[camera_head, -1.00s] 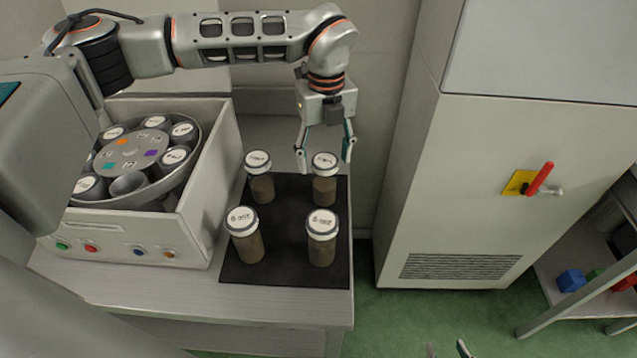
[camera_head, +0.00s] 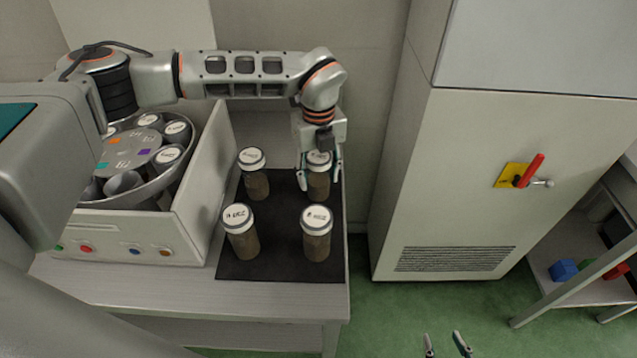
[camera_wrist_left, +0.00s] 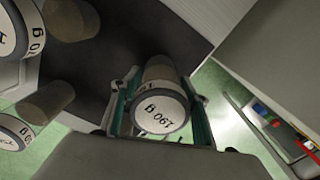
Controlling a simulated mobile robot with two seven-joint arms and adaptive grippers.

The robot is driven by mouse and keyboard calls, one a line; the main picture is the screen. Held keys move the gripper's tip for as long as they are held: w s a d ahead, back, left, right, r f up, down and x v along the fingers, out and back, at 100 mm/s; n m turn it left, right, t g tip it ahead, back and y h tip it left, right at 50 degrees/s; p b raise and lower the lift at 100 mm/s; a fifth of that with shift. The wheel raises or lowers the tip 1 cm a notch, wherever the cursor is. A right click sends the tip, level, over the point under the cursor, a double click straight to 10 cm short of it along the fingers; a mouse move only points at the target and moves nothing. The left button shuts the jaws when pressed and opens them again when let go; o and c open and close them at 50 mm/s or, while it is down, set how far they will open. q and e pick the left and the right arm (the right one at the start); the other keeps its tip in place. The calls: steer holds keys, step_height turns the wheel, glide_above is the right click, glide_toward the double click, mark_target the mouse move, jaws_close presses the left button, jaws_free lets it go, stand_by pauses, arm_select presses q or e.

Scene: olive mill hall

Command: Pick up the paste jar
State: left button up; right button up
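Several brown jars with white labelled lids stand upright on a dark mat (camera_head: 277,268): back left (camera_head: 257,184), back right (camera_head: 318,188), front left (camera_head: 244,243) and front right (camera_head: 316,245). My left gripper (camera_head: 320,180) points down over the back right jar, one finger on each side. In the left wrist view this jar's lid (camera_wrist_left: 160,112) sits between the open fingers, with small gaps seeming to remain. The lid labels are too small to read surely in the head view. My right gripper (camera_head: 447,346) shows only its fingertips at the bottom edge, spread apart and empty.
A box-shaped machine (camera_head: 200,215) with a round carousel of jars stands left of the mat. A tall grey cabinet (camera_head: 455,180) with a red-handled switch (camera_head: 530,170) stands to the right. A shelf (camera_head: 545,275) with coloured blocks is at the far right. Green floor lies between.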

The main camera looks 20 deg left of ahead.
arm_select(q)
steer(key=c, duration=0.6)
steer(key=shift+c, duration=0.2)
step_height(320, 180, up, 23)
steer(key=p, duration=0.2)
